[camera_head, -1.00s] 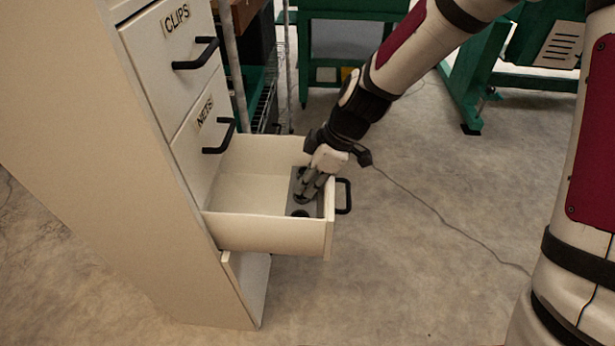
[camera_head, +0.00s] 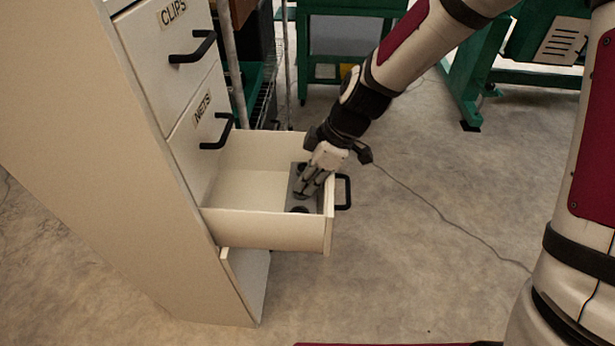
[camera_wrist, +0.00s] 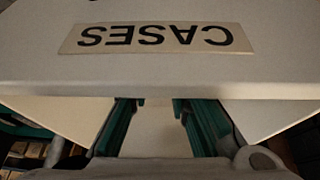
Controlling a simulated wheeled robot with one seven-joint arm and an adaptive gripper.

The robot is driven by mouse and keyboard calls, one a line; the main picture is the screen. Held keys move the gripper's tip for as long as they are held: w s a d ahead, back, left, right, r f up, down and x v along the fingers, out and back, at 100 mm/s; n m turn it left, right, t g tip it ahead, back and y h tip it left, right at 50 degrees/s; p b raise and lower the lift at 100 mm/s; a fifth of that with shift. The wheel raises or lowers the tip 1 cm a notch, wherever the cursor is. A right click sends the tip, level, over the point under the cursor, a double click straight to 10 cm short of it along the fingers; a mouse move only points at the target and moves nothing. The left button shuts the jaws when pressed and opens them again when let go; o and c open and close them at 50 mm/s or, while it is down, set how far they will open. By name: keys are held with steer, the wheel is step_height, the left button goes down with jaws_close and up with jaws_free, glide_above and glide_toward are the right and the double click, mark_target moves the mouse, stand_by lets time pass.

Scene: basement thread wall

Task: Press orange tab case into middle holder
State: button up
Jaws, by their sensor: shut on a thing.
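The open drawer (camera_head: 262,230) holds a grey holder block (camera_head: 314,203) along its front inner side. A dark round opening shows at the block's near end. My gripper (camera_head: 303,194) reaches down into the drawer, its fingertips at the middle of the block. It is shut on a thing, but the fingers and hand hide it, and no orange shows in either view. In the wrist view, the two green-edged fingers (camera_wrist: 160,125) point down behind the drawer front, labelled CASES (camera_wrist: 155,38), upside down. How deep the held thing sits in the holder cannot be told.
The drawer's black handle (camera_head: 343,192) is just right of my gripper. Closed drawers labelled CLIPS (camera_head: 172,12) and NETS (camera_head: 203,108) are above. The drawer's left part is empty. A cable (camera_head: 430,205) lies on open floor at right.

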steer(key=shift+f, duration=0.3)
steer(key=o, duration=0.8)
steer(key=shift+o, duration=0.2)
